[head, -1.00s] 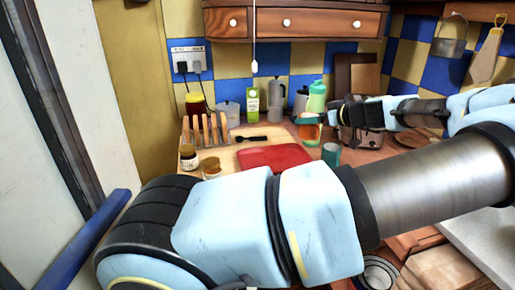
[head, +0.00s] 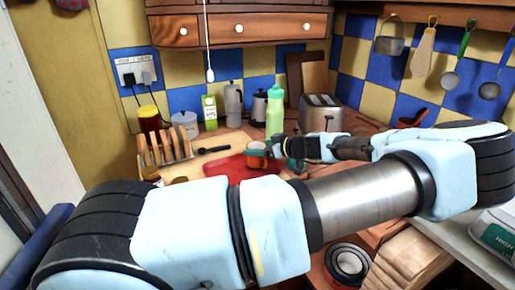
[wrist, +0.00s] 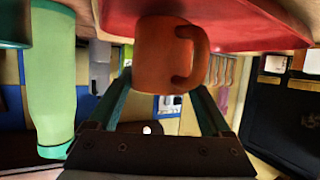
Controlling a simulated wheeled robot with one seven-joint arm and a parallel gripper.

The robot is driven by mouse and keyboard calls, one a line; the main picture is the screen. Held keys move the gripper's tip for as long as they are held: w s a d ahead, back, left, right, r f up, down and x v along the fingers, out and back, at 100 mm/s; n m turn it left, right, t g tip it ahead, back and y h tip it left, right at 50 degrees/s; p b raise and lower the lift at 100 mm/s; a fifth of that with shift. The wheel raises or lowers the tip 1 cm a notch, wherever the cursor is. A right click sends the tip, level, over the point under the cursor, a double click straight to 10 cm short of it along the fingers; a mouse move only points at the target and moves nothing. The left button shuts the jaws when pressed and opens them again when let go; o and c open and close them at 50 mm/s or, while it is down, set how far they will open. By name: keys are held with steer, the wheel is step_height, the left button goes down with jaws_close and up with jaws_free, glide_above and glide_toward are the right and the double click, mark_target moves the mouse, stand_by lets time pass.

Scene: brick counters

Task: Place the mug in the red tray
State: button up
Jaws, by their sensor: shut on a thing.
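The orange mug (head: 256,159) is held by my gripper (head: 268,150) over the right part of the red tray (head: 228,167) in the head view. In the wrist view the mug (wrist: 160,52) sits between the two teal fingers of my gripper (wrist: 160,86), which are shut on it. Its handle sticks out to the right there. The red tray (wrist: 235,28) shows along the top of the upside-down wrist view, behind the mug's base. I cannot tell whether the base touches the tray.
A green bottle (head: 275,112) stands behind the mug, with a toaster (head: 321,114) to its right. A toast rack (head: 165,149) is left of the tray. A black-handled utensil (head: 214,149) lies on the wooden board behind the tray.

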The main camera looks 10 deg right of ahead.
steer(key=shift+f, duration=0.5)
steer(key=shift+f, duration=0.15)
steer(key=o, duration=1.4)
steer(key=shift+c, duration=0.2)
steer(key=shift+s+d+r, duration=0.1)
steer(key=shift+d+r, duration=0.05)
steer(key=shift+r, duration=0.05)
steer(key=b+v, duration=0.5)
steer(key=v, duration=0.6)
steer(key=shift+s+d, duration=0.15)
steer(key=shift+s, duration=0.15)
steer(key=shift+s+d+r, duration=0.1)
